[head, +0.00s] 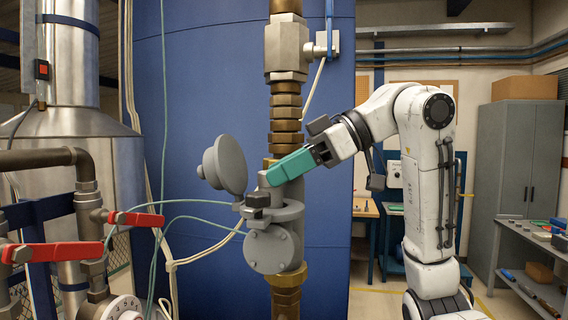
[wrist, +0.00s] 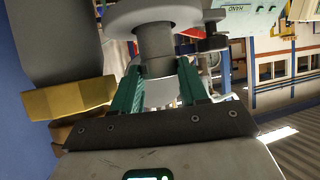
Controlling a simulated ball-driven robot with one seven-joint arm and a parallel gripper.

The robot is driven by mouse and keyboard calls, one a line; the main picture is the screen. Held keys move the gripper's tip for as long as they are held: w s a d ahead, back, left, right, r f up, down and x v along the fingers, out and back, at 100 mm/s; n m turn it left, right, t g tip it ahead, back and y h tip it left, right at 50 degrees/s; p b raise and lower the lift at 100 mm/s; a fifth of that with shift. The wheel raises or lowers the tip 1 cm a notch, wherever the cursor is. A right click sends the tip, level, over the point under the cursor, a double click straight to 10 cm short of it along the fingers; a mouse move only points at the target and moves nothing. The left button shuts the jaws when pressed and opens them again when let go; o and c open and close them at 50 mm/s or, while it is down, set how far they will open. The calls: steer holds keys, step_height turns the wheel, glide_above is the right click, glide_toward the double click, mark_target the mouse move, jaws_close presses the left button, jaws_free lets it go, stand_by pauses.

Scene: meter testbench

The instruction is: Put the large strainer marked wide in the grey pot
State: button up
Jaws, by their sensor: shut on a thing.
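The grey pot (head: 275,250) is a grey housing set in the vertical pipe in the head view. Its round grey lid (head: 230,165) stands swung open to the left. My gripper (head: 268,178), with teal fingers, is just above the pot's top. In the wrist view my gripper (wrist: 158,74) is shut on a grey cylindrical part (wrist: 156,50), apparently the strainer's. A wide grey ring (wrist: 150,15) lies just beyond it. The strainer's body and any "wide" marking are hidden. I cannot tell how far it is inside the pot.
The brass and brown pipe (head: 285,112) rises right behind the gripper, with a grey valve (head: 286,46) above. Red-handled valves (head: 135,219) and thin hoses are at left. A blue tank (head: 200,70) stands behind. A bench (head: 535,270) and grey cabinet (head: 518,160) are at right.

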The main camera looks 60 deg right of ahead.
steer(key=shift+f+b, duration=0.4)
steer(key=shift+f, duration=0.4)
steer(key=shift+f+b, duration=0.35)
steer(key=shift+f, duration=0.2)
steer(key=o, duration=1.2)
steer(key=b+v, duration=0.2)
steer(key=v, duration=0.9)
steer(key=shift+f, duration=0.1)
